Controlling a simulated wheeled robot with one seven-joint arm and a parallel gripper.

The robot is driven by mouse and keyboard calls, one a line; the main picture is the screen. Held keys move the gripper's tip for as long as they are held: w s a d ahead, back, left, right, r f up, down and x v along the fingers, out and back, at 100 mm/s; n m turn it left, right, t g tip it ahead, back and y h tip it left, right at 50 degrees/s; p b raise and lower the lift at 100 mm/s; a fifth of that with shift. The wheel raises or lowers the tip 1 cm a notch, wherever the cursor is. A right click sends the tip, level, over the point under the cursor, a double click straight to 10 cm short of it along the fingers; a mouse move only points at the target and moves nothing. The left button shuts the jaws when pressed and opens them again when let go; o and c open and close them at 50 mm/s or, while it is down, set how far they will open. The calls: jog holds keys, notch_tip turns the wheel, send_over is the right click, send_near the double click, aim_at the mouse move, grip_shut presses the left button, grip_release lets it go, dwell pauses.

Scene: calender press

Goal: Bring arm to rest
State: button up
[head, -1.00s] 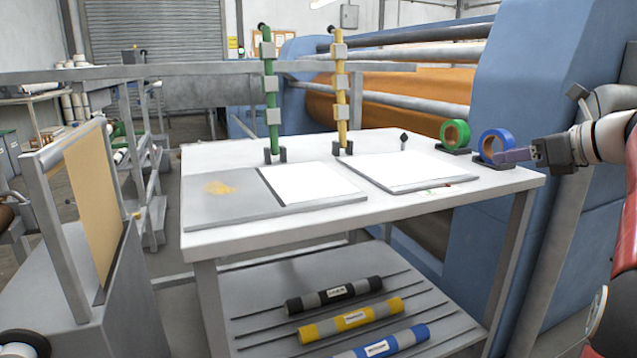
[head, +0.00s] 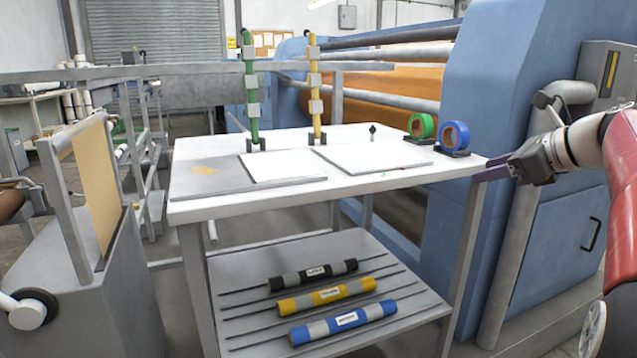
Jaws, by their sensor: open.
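My gripper (head: 492,169) is at the right of the head view, with its fingers pointing left at the right edge of the white table (head: 375,182). It is open, and I see nothing between the fingers. It is apart from the blue tape roll (head: 455,136), which stands in a dark holder at the table's right back corner. The green tape roll (head: 421,126) stands to its left. My arm (head: 585,140) reaches in from the right edge of the picture.
White sheets (head: 283,167) lie on boards on the table. Green (head: 251,100) and yellow (head: 315,85) rods stand upright behind them. Black, yellow and blue rolls (head: 343,318) lie on the lower shelf. The blue press (head: 510,90) stands close behind my gripper.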

jog(key=s+a+f+n+g+h, duration=0.3)
jog(key=s+a+f+n+g, duration=0.1)
jog(key=s+a+f+n, duration=0.85)
jog(key=s+a+f+n+h, duration=0.3)
jog(key=s+a+f+n, duration=0.1)
jog(key=s+f+n, duration=0.8)
jog(key=s+n, duration=0.2)
jog(key=s, duration=0.1)
jog(key=shift+f+g+h, duration=0.3)
jog(key=shift+f+h, duration=0.05)
jog(key=shift+h, duration=0.05)
